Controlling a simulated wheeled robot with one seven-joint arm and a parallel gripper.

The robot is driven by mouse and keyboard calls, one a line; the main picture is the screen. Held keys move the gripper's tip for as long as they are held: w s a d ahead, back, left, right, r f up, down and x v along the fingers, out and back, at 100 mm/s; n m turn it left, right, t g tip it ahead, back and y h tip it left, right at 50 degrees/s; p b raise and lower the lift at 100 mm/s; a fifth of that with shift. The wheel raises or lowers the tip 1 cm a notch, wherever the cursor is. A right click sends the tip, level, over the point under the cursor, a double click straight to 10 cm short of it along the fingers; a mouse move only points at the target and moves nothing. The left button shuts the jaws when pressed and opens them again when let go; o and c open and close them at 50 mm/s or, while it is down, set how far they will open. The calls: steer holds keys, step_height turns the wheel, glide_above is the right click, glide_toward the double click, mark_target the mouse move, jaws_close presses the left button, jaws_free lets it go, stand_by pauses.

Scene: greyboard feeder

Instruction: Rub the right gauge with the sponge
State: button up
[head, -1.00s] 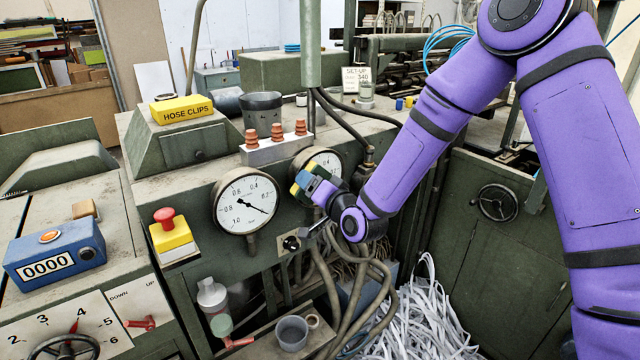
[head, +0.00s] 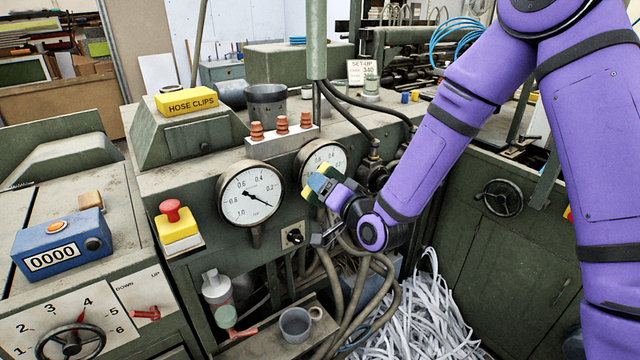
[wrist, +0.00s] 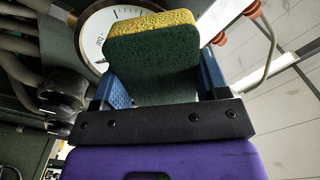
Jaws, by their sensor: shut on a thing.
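The right gauge (head: 322,156) is a round white dial with a dark rim on the front of the green machine. Its lower part is hidden behind the sponge and my gripper. My gripper (head: 326,184) is shut on the yellow and green sponge (head: 316,182), at the lower face of that gauge. In the wrist view the sponge (wrist: 150,52) sits between the blue fingers, yellow side toward the dial (wrist: 100,28). I cannot tell whether it touches the glass. The left gauge (head: 250,194) is fully visible beside it.
Brown insulators (head: 282,125) stand on a block above the gauges. A black knob (head: 294,236) and hoses (head: 335,285) are below. A red button on a yellow box (head: 174,222) is at the left. White paper strips (head: 415,315) fill the space below my arm.

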steer(key=shift+s+d, duration=0.4)
steer(key=shift+s, duration=0.05)
steer(key=shift+s, duration=0.1)
steer(key=shift+v, duration=1.4)
